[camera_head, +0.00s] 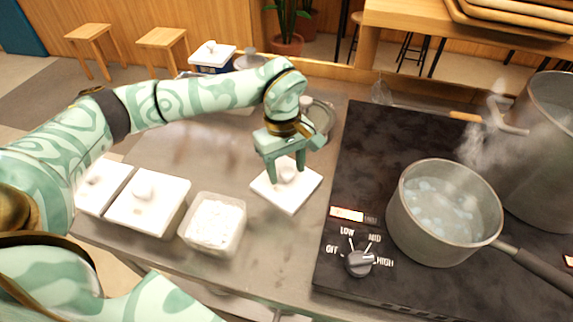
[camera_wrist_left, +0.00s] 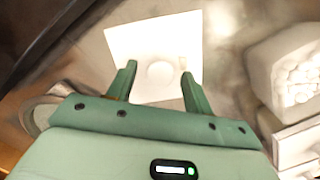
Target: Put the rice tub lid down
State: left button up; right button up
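The rice tub lid (camera_head: 272,190) is a flat white square with a round knob (camera_head: 287,174). It appears to lie flat on the grey counter, between the open tub and the stove; it also shows in the left wrist view (camera_wrist_left: 130,40). My left gripper (camera_head: 286,172) points down over the lid, its fingers on either side of the knob. In the left wrist view the fingers (camera_wrist_left: 158,72) are spread, with a gap around the knob. The uncovered rice tub (camera_head: 185,235), with white contents, stands left of the lid. My right gripper is not in view.
Two lidded white tubs (camera_head: 147,200) stand left of the open tub. The black stove (camera_head: 350,150) is close on the right, with a steaming pot (camera_head: 444,255), a larger pot (camera_head: 545,150) and a control knob (camera_head: 359,263). Bare counter (camera_head: 190,145) lies behind the tubs.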

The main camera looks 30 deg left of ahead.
pick_arm(q)
notch_tip(320, 180, up, 12)
jog(key=a+p, duration=0.1)
jog(key=p, duration=0.2)
jog(key=shift+w+r, duration=0.15)
jog(key=shift+w, duration=0.25)
jog(key=shift+a, duration=0.1)
